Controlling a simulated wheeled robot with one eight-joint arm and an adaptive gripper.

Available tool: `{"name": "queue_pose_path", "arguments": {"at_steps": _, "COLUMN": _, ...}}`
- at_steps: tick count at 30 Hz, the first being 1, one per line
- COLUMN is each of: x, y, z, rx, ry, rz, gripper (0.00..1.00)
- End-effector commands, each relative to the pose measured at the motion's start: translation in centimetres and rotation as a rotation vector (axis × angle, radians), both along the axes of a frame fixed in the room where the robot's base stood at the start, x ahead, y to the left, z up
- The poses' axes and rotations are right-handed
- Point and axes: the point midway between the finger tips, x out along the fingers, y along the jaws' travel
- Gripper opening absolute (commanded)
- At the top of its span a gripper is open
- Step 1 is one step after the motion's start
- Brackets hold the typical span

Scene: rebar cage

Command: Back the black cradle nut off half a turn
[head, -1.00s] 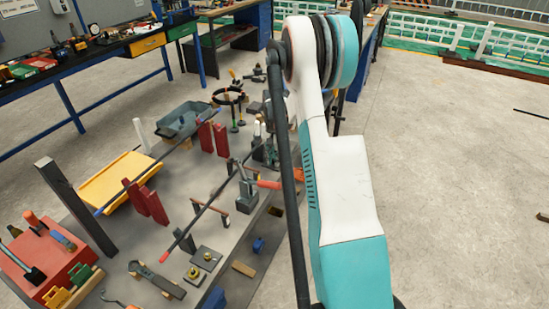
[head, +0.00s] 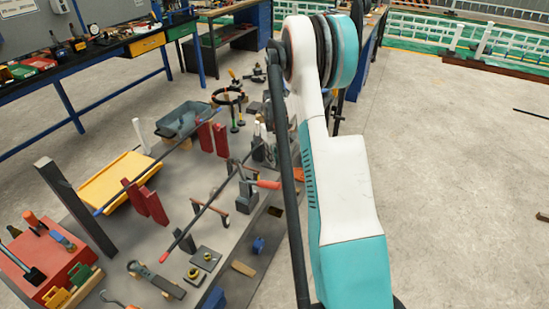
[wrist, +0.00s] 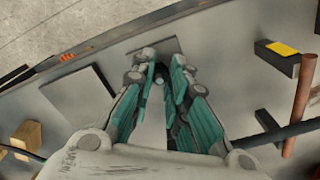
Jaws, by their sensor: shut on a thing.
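My gripper (wrist: 160,70) shows in the wrist view, its teal and grey fingers close together at the tips over a grey plate (wrist: 170,45). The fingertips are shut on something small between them. The fingers cover most of it, so I cannot make out its shape or colour, or how the black cradle nut is turned. In the head view my arm blocks the right part of the bench, and the gripper cannot be made out there.
In the head view the grey bench (head: 215,240) carries a long dark bar (head: 205,208), red uprights (head: 150,203), a yellow tray (head: 122,180) and a red box (head: 45,270). In the wrist view a yellow-topped black block (wrist: 280,58) and a brown rod (wrist: 300,105) stand at the right.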

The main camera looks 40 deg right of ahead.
Motion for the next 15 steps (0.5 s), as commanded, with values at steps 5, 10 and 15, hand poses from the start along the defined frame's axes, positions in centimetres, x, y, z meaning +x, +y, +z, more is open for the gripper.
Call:
{"name": "queue_pose_path", "arguments": {"at_steps": 5, "x": 0.07, "y": -0.06, "z": 0.04, "rx": -0.001, "ry": -0.002, "rz": 0.165, "gripper": 0.0}}
{"name": "queue_pose_path", "arguments": {"at_steps": 10, "x": 0.07, "y": -0.09, "z": 0.04, "rx": -0.001, "ry": -0.002, "rz": 0.311, "gripper": 0.0}}
{"name": "queue_pose_path", "arguments": {"at_steps": 15, "x": 0.08, "y": -0.1, "z": 0.04, "rx": -0.001, "ry": -0.002, "rz": 0.43, "gripper": 0.0}}
